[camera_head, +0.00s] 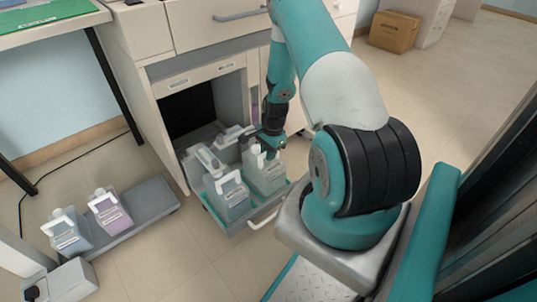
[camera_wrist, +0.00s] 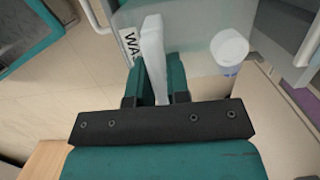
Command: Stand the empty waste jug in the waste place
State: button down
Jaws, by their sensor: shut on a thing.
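The waste jug (camera_head: 265,177) is a pale, translucent jug at the right side of the pulled-out cabinet drawer. It looks upright and in or just above the drawer; I cannot tell whether it touches the bottom. My gripper (camera_head: 270,148) is over its top. In the wrist view, my gripper (camera_wrist: 161,84) is shut on the jug's white handle (camera_wrist: 153,48), a teal finger on each side. A label reading "WA" (camera_wrist: 130,45) and a round white cap (camera_wrist: 229,47) show beside the handle. The rest of the label is hidden.
Another pale jug (camera_head: 229,197) stands close left of the held one in the drawer (camera_head: 237,229), with more white-topped items behind. A low grey platform (camera_head: 150,205) holds a bluish jug (camera_head: 67,235) and a purple jug (camera_head: 110,215). Floor between is clear.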

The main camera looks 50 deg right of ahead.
jog(key=c, duration=1.1)
grip_release()
notch_tip(320, 180, up, 12)
jog(key=d+p, duration=0.2)
jog(key=p, duration=0.3)
jog(key=w+a+r+n, duration=0.5)
jog(key=a+r+n, duration=0.2)
jog(key=a+r, duration=0.55)
jog(key=s+a+r+n+y, duration=0.1)
jog(key=s+a+r+n, duration=0.2)
jog(key=a+r+n, duration=0.75)
jog(key=s+a+r+n, duration=0.4)
jog(key=s+a+n, duration=0.1)
jog(key=s+a, duration=0.3)
jog(key=s+a+r+n+y, duration=0.1)
jog(key=s+a+r+n, duration=0.3)
jog(key=s+a, duration=0.5)
jog(key=shift+s+a+n, duration=0.15)
jog(key=shift+n, duration=0.5)
